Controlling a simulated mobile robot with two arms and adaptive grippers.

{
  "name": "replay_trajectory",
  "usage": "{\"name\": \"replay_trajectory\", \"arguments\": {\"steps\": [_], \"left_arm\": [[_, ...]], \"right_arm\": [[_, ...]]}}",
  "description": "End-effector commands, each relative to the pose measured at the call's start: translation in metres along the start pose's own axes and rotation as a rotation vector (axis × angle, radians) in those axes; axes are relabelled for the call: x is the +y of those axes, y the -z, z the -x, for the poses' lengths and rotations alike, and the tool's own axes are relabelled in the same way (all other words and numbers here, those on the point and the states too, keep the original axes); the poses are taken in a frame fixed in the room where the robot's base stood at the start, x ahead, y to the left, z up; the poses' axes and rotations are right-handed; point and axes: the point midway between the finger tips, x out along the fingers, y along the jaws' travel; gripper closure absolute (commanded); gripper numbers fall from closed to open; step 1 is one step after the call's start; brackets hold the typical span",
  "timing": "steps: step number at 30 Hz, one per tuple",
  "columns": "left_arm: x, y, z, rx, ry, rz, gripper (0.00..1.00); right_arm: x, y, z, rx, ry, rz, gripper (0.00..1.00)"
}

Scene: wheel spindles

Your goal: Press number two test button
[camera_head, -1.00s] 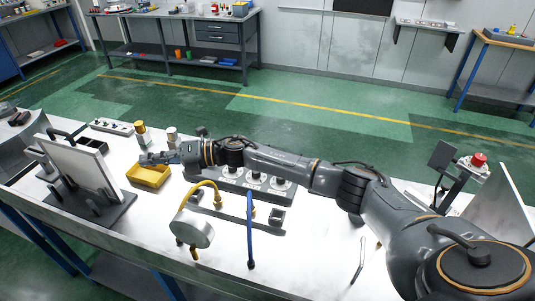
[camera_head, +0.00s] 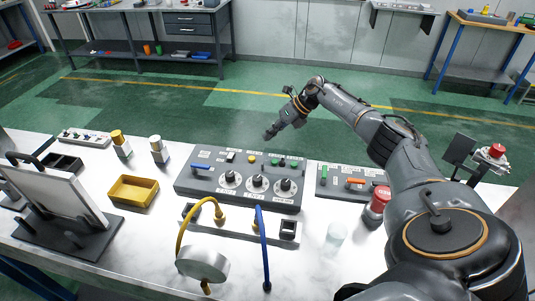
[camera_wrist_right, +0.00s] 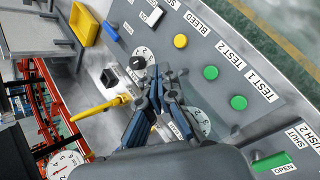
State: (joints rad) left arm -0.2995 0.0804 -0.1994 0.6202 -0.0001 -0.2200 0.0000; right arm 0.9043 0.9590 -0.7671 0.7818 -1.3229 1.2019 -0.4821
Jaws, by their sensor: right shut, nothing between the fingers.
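A grey control panel (camera_head: 190,186) lies on the bench with dials along its front and a row of small buttons behind them. In the right wrist view, two green buttons sit side by side: one by the label that appears to read TEST 2 (camera_wrist_right: 211,73), the other by TEST 1 (camera_wrist_right: 238,102). My right gripper (camera_head: 269,134) is shut and empty, raised above the back of the panel, apart from the buttons. In the right wrist view its closed fingertips (camera_wrist_right: 156,76) overlap the dials. My left gripper is not in view.
A yellow button (camera_wrist_right: 180,41) by BLEED and a white button (camera_wrist_right: 151,15) continue the row. A yellow tray (camera_head: 134,203), a gauge (camera_head: 195,263) with yellow hose, and a blue hose (camera_head: 264,250) lie nearby. A second panel (camera_head: 345,198) and a red emergency button (camera_head: 379,197) stand right.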

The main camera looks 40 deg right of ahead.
Motion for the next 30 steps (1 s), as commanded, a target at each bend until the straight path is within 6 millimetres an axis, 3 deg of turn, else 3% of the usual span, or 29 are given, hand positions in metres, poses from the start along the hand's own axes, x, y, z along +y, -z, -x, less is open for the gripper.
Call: {"name": "replay_trajectory", "arguments": {"steps": [5,17,23,30], "left_arm": [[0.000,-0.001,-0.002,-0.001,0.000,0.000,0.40],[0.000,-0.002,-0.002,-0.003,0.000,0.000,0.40],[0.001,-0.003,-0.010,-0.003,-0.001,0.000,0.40],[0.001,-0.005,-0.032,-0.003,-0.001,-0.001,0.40]], "right_arm": [[-0.019,0.009,0.013,0.024,0.039,-0.008,1.00],[-0.020,0.010,0.013,0.026,0.041,-0.008,1.00],[-0.025,0.016,0.004,0.026,0.041,-0.009,1.00],[-0.039,0.029,-0.020,0.026,0.041,-0.009,1.00]]}}
